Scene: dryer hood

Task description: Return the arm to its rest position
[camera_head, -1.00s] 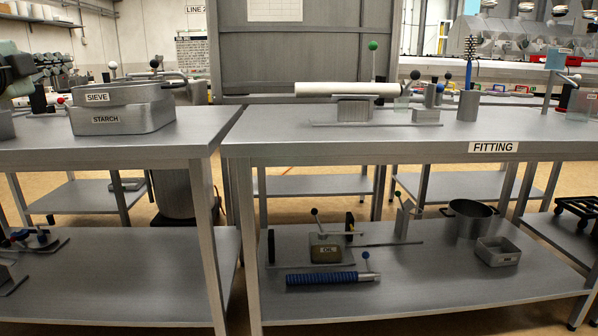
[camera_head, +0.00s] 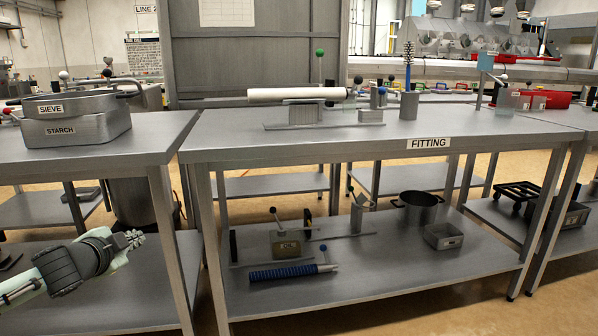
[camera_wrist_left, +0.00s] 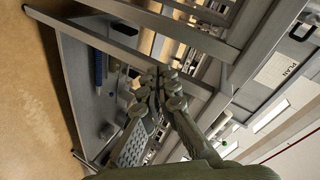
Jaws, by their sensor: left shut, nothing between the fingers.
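My left gripper (camera_head: 132,238) comes in at the lower left of the head view, in front of the left bench and below the level of its top. It is shut and holds nothing. In the left wrist view its fingers (camera_wrist_left: 160,88) meet near the middle, with the tilted bench and its lower shelf beyond them. My right gripper is in neither view.
The fitting bench (camera_head: 350,147) bears a white roller (camera_head: 290,94) and several fixtures. Its lower shelf (camera_head: 400,275) holds a blue ribbed handle (camera_head: 283,272), a pot (camera_head: 418,210) and a small tin. A starch tray (camera_head: 90,128) under a sieve stands on the left bench.

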